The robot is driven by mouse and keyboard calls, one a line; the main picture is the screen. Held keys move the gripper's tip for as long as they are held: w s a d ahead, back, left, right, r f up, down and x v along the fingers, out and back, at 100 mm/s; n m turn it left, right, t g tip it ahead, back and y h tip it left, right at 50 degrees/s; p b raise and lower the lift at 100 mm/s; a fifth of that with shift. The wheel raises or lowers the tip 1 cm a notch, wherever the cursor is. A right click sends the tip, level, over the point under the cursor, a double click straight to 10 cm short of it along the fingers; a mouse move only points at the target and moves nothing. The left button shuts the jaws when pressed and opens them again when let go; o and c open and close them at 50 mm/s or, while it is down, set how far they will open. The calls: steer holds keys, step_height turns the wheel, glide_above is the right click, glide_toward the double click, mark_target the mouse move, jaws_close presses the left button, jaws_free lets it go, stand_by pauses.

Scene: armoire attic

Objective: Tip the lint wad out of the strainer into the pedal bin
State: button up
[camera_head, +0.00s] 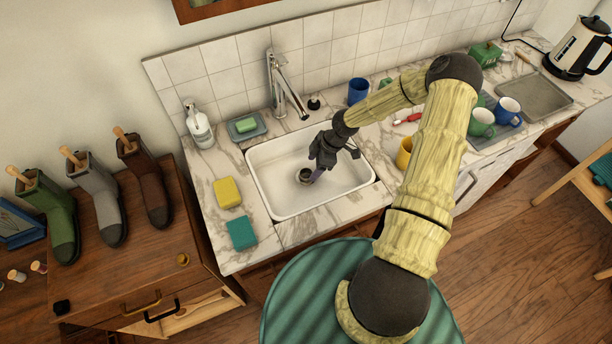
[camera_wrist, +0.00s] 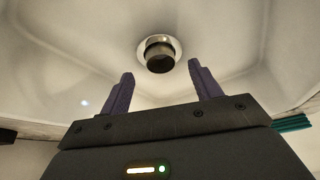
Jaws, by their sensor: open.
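The strainer (camera_wrist: 160,58) is a small dark cup with a metallic rim, sitting at the drain of the white sink basin (camera_head: 268,165). It also shows in the head view (camera_head: 303,176), beside my fingers. My gripper (camera_head: 320,172) reaches down into the basin. In the wrist view, my gripper (camera_wrist: 164,82) is open, its two purple fingers apart, with the strainer in line with the gap between them and beyond the tips. No contact shows. I cannot make out a lint wad. No pedal bin shows in either view.
A yellow sponge (camera_head: 227,192) and a teal sponge (camera_head: 241,233) lie left of the basin. A tap (camera_head: 287,90) stands behind it. A yellow mug (camera_head: 404,153) and a blue cup (camera_head: 358,90) stand to the right. Boots (camera_head: 147,185) stand on a wooden cabinet at left.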

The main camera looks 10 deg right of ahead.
mark_target(306, 176)
steer(key=p+x, duration=0.1)
steer(key=x, duration=0.3)
steer(key=shift+f, duration=0.1)
stand_by(0.3)
steer(key=c, duration=1.1)
steer(key=shift+o, duration=0.2)
step_height(306, 176, up, 10)
steer(key=b, duration=0.1)
steer(key=shift+b, duration=0.35)
